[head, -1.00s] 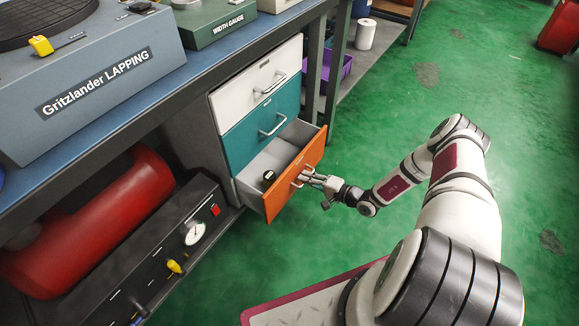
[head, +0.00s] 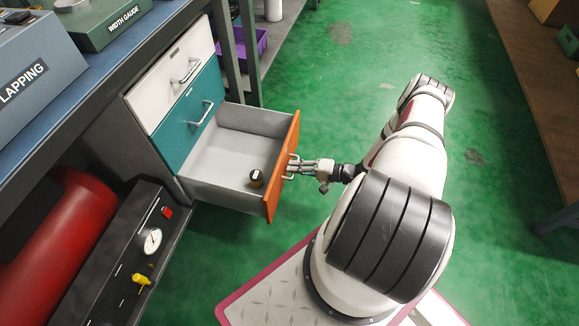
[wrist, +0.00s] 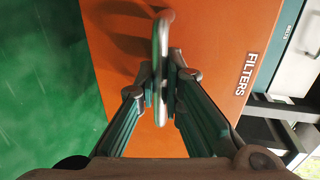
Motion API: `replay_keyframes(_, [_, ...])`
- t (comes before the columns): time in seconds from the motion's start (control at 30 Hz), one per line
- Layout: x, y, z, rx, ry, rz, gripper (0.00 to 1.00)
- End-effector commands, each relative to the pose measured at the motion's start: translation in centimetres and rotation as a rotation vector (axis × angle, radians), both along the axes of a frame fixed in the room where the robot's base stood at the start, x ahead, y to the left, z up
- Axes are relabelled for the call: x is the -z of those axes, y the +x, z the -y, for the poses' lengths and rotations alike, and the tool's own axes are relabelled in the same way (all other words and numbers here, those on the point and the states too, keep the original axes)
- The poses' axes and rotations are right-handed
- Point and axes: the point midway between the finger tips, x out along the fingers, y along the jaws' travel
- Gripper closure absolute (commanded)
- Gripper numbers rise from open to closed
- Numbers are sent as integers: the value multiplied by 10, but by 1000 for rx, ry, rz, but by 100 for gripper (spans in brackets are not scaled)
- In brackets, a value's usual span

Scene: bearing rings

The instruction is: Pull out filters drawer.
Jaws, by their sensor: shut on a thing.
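The filters drawer (head: 232,150) is the bottom one of a three-drawer cabinet and stands far out. Its orange front (head: 281,172) bears a metal handle; the label FILTERS shows on the orange front in the wrist view (wrist: 246,74). My gripper (head: 297,167) is shut on the handle, which runs between the two fingers in the wrist view (wrist: 162,70). A small dark round thing with a pale top (head: 256,178) lies in the drawer near its front. The rest of the drawer's visible floor is bare.
The white top drawer (head: 170,75) and the teal middle drawer (head: 190,120) are closed. A black panel with a gauge (head: 152,240) and a red tank (head: 65,235) lie left of the cabinet. Green floor (head: 340,75) is open beyond and right of the drawer.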

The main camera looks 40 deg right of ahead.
Motion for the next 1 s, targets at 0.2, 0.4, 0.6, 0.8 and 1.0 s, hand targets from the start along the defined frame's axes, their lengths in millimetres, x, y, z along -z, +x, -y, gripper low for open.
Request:
replay_keyframes(0.2, [1,-1,1,1,-1,-3,100])
replay_keyframes(0.4, [1,-1,1,1,-2,-2,73])
replay_keyframes(0.6, [1,0,1,1,-1,-1,70])
replay_keyframes(0.8, [0,-3,3,2,-1,-1,70])
replay_keyframes(1.0, [-6,-25,20,5,-3,-1,70])
